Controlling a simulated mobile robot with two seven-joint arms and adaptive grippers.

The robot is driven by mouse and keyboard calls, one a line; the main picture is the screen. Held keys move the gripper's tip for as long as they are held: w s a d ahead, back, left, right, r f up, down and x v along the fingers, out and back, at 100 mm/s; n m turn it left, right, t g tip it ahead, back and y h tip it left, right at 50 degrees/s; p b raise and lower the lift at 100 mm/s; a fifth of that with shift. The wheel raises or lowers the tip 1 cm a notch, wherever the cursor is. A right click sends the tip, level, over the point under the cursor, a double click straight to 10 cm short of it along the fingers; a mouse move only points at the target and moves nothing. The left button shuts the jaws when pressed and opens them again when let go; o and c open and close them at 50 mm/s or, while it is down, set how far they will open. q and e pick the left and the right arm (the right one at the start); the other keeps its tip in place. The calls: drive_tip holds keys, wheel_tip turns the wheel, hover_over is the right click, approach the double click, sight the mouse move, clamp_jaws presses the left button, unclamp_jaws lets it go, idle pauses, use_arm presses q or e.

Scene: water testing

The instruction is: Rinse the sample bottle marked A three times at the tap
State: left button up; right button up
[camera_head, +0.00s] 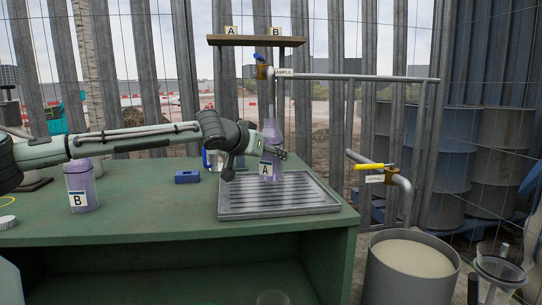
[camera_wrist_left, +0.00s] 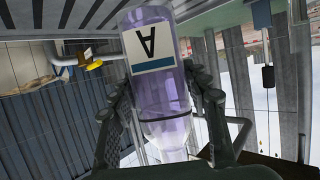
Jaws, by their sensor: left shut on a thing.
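Sample bottle A (camera_head: 272,138) is clear with a purple tint and a white label reading A. It is upright, its neck just below the spout of the tap (camera_head: 263,72) tagged SAMPLE, which has a blue handle. I cannot tell whether water runs. My left gripper (camera_head: 264,154) is shut around the bottle, coming from the left. In the left wrist view, the two fingers (camera_wrist_left: 160,88) flank bottle A (camera_wrist_left: 168,125), which appears upside down there. The bottle is over the ribbed metal tray (camera_head: 280,206); a gap beneath is hard to judge. My right gripper is not in view.
Bottle B (camera_head: 82,190) stands on the green table (camera_head: 140,228) at left, near a white disc (camera_head: 8,222). A blue block (camera_head: 187,177) lies left of the tray. A yellow-handled tap (camera_head: 370,166) is above a large bucket (camera_head: 410,262) at right.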

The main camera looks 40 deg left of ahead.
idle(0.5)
use_arm(q)
drive_tip(key=shift+s+d, duration=0.7)
drive_tip(key=shift+s, duration=0.2)
drive_tip(key=shift+s+d+p, duration=0.35)
drive_tip(key=shift+s+d, duration=0.4)
drive_tip(key=shift+s, duration=0.3)
drive_tip(key=shift+s+d+p, duration=0.35)
drive_tip(key=shift+s+d, duration=0.4)
drive_tip(key=shift+s, duration=0.25)
